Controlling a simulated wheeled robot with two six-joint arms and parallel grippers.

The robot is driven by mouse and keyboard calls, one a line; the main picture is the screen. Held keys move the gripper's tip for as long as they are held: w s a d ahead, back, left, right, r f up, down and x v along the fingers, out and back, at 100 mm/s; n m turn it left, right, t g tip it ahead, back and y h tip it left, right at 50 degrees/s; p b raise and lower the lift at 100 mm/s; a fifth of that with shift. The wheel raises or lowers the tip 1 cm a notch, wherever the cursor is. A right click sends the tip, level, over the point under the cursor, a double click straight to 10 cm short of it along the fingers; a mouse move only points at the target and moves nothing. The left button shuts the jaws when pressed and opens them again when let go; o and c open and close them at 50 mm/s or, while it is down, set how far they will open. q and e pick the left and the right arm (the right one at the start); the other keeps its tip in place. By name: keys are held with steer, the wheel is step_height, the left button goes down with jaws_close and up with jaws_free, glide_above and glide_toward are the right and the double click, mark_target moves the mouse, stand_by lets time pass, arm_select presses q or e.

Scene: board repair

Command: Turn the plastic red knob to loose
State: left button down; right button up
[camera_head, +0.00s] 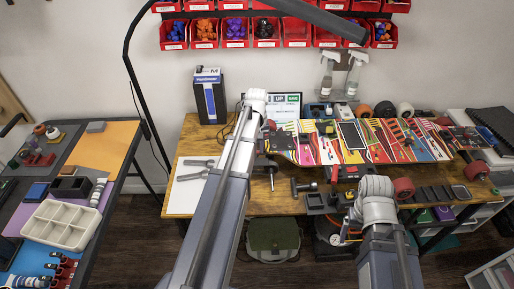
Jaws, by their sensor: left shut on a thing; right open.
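My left arm reaches up across the middle of the head view, over the wooden workbench (285,205). My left gripper (264,166) is mostly hidden beside the arm, near the left end of the colourful skateboard deck (328,150). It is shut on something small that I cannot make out. A small red round part (271,125) shows just right of the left wrist; I cannot tell whether it is the red knob. My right gripper (338,211) is open, low at the bench's front edge, partly hidden by its wrist. A red and black fixture (346,173) stands in front of the deck.
A dark hammer-like tool (304,186) lies on the bench. Red wheels (403,188) sit at the right. A blue and black box (210,96) and spray bottles (327,78) stand at the back. Red bins (173,34) hang above.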

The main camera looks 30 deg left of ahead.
arm_select(q)
steer(key=shift+n, duration=0.8)
steer(key=c, duration=0.7)
jaws_free()
steer(key=shift+m, duration=0.3)
